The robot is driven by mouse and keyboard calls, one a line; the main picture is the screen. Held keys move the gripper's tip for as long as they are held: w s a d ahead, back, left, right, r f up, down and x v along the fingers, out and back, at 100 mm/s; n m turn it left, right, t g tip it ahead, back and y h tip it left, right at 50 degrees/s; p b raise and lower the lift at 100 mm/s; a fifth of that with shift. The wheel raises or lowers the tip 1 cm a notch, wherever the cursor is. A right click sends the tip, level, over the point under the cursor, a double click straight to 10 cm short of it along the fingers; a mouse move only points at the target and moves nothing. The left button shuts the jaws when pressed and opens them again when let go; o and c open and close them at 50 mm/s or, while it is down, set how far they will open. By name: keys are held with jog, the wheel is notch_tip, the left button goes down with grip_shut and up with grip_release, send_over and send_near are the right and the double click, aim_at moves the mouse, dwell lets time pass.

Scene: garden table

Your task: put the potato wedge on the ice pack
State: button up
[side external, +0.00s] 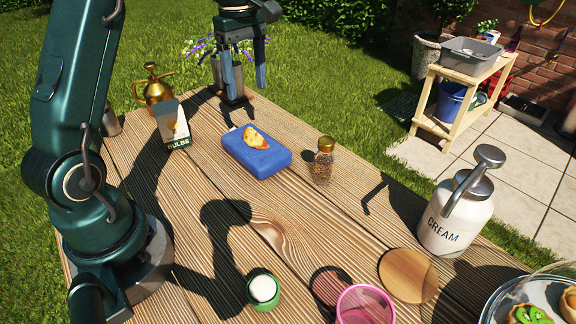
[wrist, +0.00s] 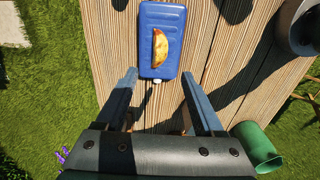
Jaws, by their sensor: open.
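The potato wedge (side external: 255,138) is golden with a browned edge and lies on top of the blue ice pack (side external: 270,162), which is flat on the wooden table. In the wrist view the wedge (wrist: 160,50) lies lengthwise near the middle of the ice pack (wrist: 150,14), whose white cap points toward my gripper. My gripper (side external: 246,88) is open and empty, raised above the far end of the table and apart from the wedge. In the wrist view its fingers (wrist: 158,90) are spread wide, with the ice pack beyond them.
A seed box (side external: 172,125) and a brass can (side external: 155,88) stand left of the ice pack; a spice jar (side external: 322,160) stands right. A cream canister (side external: 455,222), a wooden disc (side external: 408,275), a pink cup (side external: 364,306) and a green egg cup (side external: 263,290) are nearer. The middle planks are clear.

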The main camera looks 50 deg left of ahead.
jog(key=s+d+r+m+t, duration=0.3)
jog(key=s+d+r+m, duration=0.2)
jog(key=s+d+m, duration=0.3)
jog(key=s+d+f+m+t, duration=0.2)
jog(key=s+d+f+m, duration=0.2)
jog(key=s+d+m, duration=0.2)
jog(key=s+m, duration=0.2)
jog(key=m, duration=0.2)
jog(key=shift+f, duration=0.3)
